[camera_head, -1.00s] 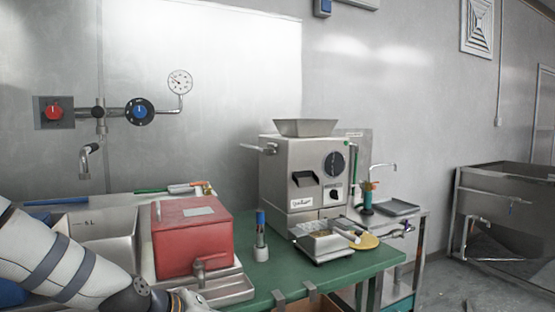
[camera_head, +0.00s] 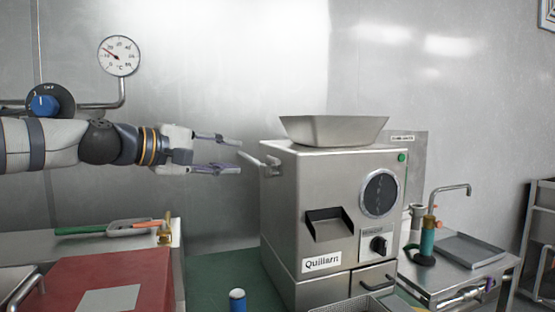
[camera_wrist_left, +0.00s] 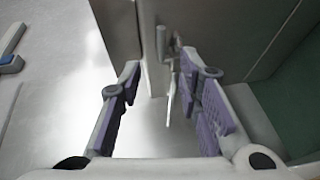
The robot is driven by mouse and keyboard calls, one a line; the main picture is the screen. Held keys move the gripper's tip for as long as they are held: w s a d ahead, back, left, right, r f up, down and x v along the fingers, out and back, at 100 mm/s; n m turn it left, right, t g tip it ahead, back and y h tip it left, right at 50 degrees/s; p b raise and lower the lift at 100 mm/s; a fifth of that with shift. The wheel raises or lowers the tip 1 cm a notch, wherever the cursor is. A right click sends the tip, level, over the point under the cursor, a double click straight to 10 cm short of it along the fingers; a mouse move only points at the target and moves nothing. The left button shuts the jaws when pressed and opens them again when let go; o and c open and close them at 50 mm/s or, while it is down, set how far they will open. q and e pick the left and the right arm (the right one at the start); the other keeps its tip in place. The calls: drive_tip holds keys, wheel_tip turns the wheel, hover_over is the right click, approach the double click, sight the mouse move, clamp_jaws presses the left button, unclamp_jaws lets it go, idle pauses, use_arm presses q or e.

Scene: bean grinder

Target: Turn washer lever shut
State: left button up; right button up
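A short metal lever (camera_head: 260,162) sticks out from the upper left side of the steel grinder (camera_head: 310,215). My left gripper (camera_head: 240,155) comes in from the left, open and empty, with its fingertips beside the lever's free end. In the left wrist view, a thin metal lever (camera_wrist_left: 172,82) shows between the open fingers; contact is not clear. A valve (camera_head: 480,293) with a violet-blue handle sits at the lower right, below a curved spout (camera_head: 452,189). Which lever belongs to a washer cannot be told. My right gripper is out of view.
A red box (camera_head: 95,280) stands at the lower left, with green- and orange-handled tools (camera_head: 120,228) behind it. A blue wall knob (camera_head: 45,102) and a dial gauge (camera_head: 119,55) are near my left arm. A tray (camera_head: 470,250) lies at right.

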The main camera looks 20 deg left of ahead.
sight(273, 161)
use_arm(q)
drive_tip(key=b+x, duration=0.2)
drive_tip(key=x, duration=0.9)
drive_tip(key=shift+s+d+f, duration=0.15)
drive_tip(key=shift+s+d, duration=0.05)
drive_tip(key=shift+s, duration=0.05)
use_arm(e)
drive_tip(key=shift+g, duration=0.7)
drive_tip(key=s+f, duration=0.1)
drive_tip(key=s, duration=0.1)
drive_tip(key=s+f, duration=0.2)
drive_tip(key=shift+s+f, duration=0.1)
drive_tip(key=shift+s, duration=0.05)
use_arm(q)
clamp_jaws()
